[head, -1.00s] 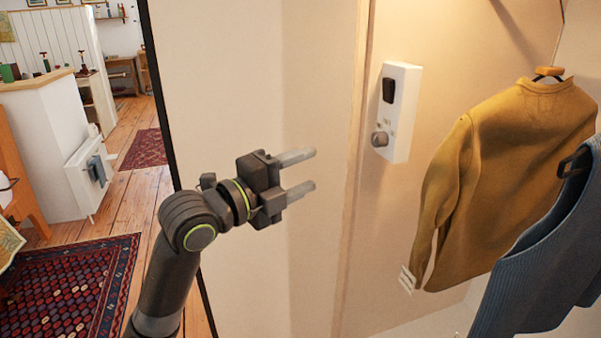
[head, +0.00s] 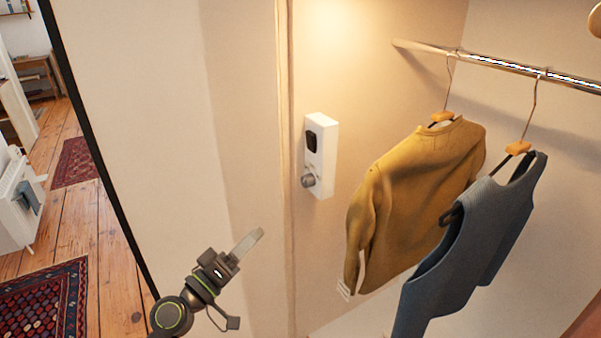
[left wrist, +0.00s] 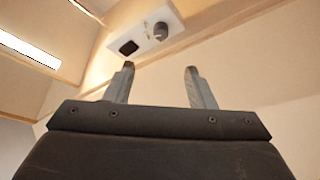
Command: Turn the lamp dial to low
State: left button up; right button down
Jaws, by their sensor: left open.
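The lamp dial (head: 308,181) is a small grey round knob low on a white control box (head: 325,150), which is fixed to the wardrobe's inner side wall. A dark switch (head: 311,141) sits above the dial. In the left wrist view the dial (left wrist: 160,31) and box show at the top, beyond the fingertips. My left gripper (head: 250,240) is open and empty, below and to the left of the dial, apart from it. Its two fingers (left wrist: 157,80) stand spread in the left wrist view. The dial's setting marks are too small to read. My right gripper is not in view.
A mustard sweater (head: 420,200) and a blue vest (head: 470,250) hang from a metal rail (head: 500,66) right of the box. The wardrobe's pale front edge (head: 285,180) stands between my left gripper and the box. A patterned rug (head: 45,300) lies at left.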

aim_at(305, 184)
pick_arm(q)
jog(key=p+x, duration=0.4)
jog(key=x, duration=1.2)
jog(key=shift+p, duration=0.35)
jog(key=shift+w+d+r, duration=0.15)
jog(key=shift+w+d, duration=0.2)
jog(key=shift+w, duration=0.2)
jog(key=c, duration=1)
